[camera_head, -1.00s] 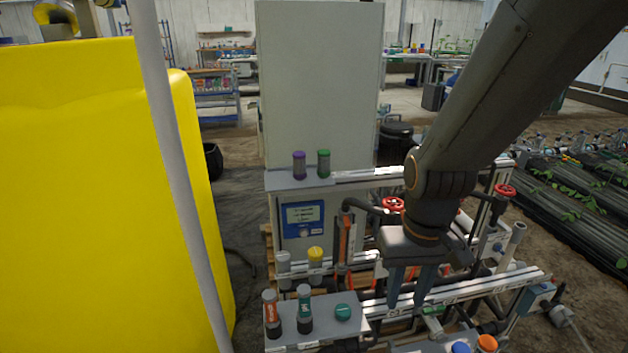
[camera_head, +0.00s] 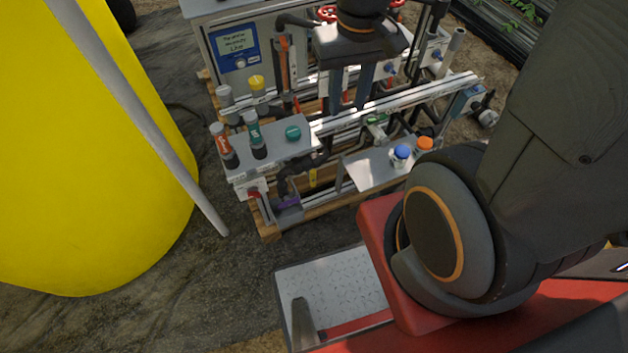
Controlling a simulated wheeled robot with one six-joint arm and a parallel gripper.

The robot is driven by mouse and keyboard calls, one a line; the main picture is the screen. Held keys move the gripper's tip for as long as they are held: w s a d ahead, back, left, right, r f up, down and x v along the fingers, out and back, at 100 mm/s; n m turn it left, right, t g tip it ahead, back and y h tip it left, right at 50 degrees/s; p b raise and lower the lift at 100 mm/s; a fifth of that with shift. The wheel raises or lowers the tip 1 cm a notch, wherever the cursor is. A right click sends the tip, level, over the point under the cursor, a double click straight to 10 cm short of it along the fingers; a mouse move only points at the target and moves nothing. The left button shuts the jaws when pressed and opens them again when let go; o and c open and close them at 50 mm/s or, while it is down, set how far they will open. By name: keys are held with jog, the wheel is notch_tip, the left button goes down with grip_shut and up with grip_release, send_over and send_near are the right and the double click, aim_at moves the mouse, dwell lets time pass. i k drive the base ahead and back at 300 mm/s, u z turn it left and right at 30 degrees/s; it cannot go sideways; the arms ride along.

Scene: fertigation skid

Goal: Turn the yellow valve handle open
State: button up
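My gripper (camera_head: 347,107) hangs fingers down above the skid's front rail, up and to the right of the yellow handle in the picture. Its two fingers are apart with nothing seen between them. It is clear of the yellow handle.
A grey shelf (camera_head: 262,153) with bottles and a green cap stands left of the handle. A plate (camera_head: 372,172) with blue and orange caps is to the right. Red (camera_head: 254,191) and purple (camera_head: 288,202) handles sit nearby. A yellow tank (camera_head: 80,170) and grey pole are at left.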

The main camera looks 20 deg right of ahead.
aim_at(311, 174)
jog(key=u, duration=0.35)
jog(key=k, duration=0.9)
jog(key=z, duration=0.65)
